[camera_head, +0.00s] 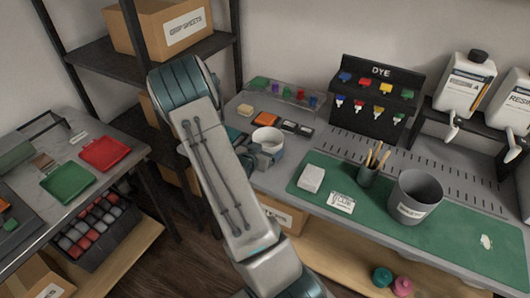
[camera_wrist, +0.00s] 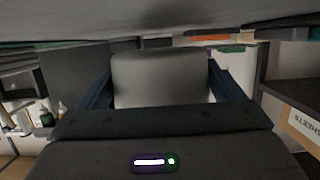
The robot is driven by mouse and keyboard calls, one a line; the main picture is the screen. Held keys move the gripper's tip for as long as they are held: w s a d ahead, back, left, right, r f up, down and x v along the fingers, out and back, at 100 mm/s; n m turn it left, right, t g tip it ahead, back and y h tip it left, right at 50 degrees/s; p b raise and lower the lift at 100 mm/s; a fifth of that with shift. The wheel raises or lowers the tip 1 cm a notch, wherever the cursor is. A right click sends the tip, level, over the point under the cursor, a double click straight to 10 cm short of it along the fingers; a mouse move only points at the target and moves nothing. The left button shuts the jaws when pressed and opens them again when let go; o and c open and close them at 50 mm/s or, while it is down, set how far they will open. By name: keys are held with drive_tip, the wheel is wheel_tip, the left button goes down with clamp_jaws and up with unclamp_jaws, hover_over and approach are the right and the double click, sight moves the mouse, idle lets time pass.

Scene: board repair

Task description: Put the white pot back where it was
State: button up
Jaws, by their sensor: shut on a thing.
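The white pot (camera_head: 267,139) is at the left end of the workbench in the head view, partly behind my arm. It looks upright, and its open rim shows. My gripper (camera_head: 266,155) is at the pot's near side and is shut on it. In the wrist view the pot (camera_wrist: 160,80) fills the middle as a pale, blurred shape, with one dark finger of my gripper (camera_wrist: 160,88) on each side. I cannot tell whether the pot's base touches the bench.
Sponges (camera_head: 245,110) and small dark boxes (camera_head: 297,127) lie close around the pot. A green mat (camera_head: 455,240) holds a grey bin (camera_head: 415,196), a brush cup (camera_head: 368,174) and a white block (camera_head: 311,178). A dye rack (camera_head: 378,97) stands behind. A side table (camera_head: 120,132) with trays is left.

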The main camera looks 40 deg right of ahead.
drive_tip(key=shift+f, duration=0.95)
drive_tip(key=shift+f, duration=0.2)
drive_tip(key=o, duration=0.9)
